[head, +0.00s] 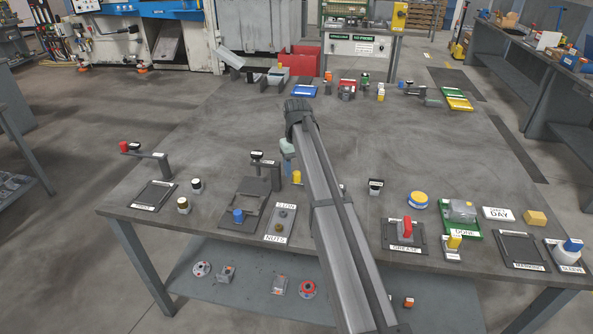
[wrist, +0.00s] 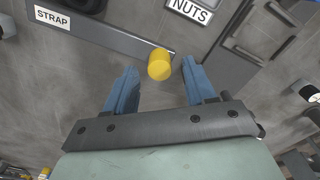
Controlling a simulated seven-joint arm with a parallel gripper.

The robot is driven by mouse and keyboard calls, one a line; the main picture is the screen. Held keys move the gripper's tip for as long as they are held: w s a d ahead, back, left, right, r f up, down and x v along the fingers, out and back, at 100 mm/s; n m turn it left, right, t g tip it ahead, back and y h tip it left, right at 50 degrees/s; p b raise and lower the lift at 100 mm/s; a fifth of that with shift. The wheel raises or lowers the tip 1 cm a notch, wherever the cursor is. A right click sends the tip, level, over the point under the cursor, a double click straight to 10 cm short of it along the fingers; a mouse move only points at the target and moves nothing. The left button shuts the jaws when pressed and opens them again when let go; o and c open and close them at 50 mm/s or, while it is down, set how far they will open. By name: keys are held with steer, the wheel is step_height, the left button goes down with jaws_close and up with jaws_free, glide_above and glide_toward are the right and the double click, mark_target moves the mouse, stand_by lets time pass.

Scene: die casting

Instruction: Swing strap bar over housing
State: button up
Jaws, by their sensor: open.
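The strap bar is a grey bar with a STRAP label (wrist: 52,18) and a yellow knob (wrist: 160,65) at one end. In the head view the yellow knob (head: 297,178) stands just left of my arm, which hides most of the bar. A black-topped post (head: 375,187) stands right of my arm. My gripper (head: 288,160) is open and points down; in the wrist view its blue fingers (wrist: 159,68) lie either side of the yellow knob, apart from it. The tips look a little above the knob. I cannot clearly identify the housing.
Left of my gripper is a dark fixture (head: 228,208) with a black-topped clamp and a blue knob. A NUTS tray (head: 272,228) lies in front of the yellow knob. A GREASE stand (head: 405,247) and a green tray (head: 474,233) are at right. The table's middle back is clear.

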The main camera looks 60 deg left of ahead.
steer(key=shift+f, duration=0.55)
steer(key=shift+c, duration=0.2)
jaws_close()
